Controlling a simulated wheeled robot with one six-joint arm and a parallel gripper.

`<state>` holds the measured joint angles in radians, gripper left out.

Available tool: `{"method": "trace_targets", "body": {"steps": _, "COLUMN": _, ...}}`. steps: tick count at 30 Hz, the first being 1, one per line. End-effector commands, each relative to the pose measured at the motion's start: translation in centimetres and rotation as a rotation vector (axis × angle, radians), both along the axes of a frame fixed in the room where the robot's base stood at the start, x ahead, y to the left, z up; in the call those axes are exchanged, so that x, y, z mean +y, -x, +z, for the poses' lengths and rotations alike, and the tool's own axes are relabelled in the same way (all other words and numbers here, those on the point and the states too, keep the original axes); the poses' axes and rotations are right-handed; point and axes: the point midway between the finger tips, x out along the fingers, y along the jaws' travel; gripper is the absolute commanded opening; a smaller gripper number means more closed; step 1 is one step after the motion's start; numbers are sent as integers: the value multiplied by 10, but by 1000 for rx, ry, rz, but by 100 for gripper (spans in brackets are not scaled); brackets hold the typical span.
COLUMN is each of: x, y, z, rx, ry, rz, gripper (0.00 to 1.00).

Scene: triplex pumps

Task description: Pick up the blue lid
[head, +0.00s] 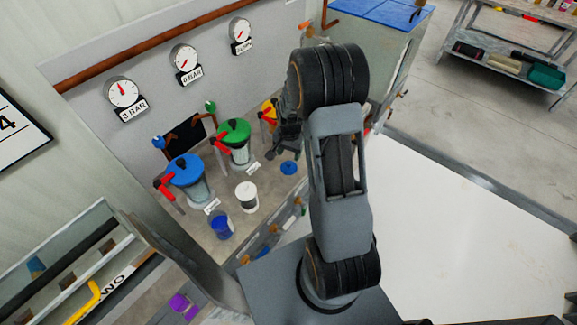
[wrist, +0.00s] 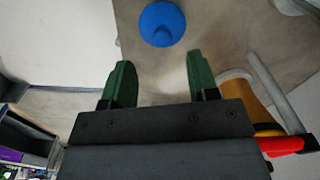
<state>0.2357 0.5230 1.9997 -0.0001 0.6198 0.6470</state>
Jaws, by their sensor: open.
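The blue lid (head: 289,168) lies flat on the workbench to the right of the white cup. In the wrist view the lid (wrist: 162,24) is a round blue disc with a knob, beyond my fingertips and roughly centred between them. My gripper (wrist: 161,62) is open, with its two green fingers apart and nothing between them. The fingers are not touching the lid. In the head view my arm and wrist hide much of the gripper.
A blue-topped pump (head: 186,170), a green-topped pump (head: 233,132) and a partly hidden yellow one (head: 269,108) stand along the bench. A white cup (head: 247,196) and a blue cup (head: 221,224) stand in front. A red handle (wrist: 282,146) is close to my gripper's right side.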

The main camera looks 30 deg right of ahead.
Motion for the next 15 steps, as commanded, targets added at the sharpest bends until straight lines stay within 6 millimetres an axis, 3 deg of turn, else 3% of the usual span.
{"method": "trace_targets", "body": {"steps": 10, "x": 0, "y": 0, "z": -22, "rx": 1, "ry": -1, "rz": 1, "gripper": 54}}
{"method": "trace_targets", "body": {"steps": 15, "x": 1, "y": -2, "z": -43, "rx": 3, "ry": -1, "rz": 1, "gripper": 54}}
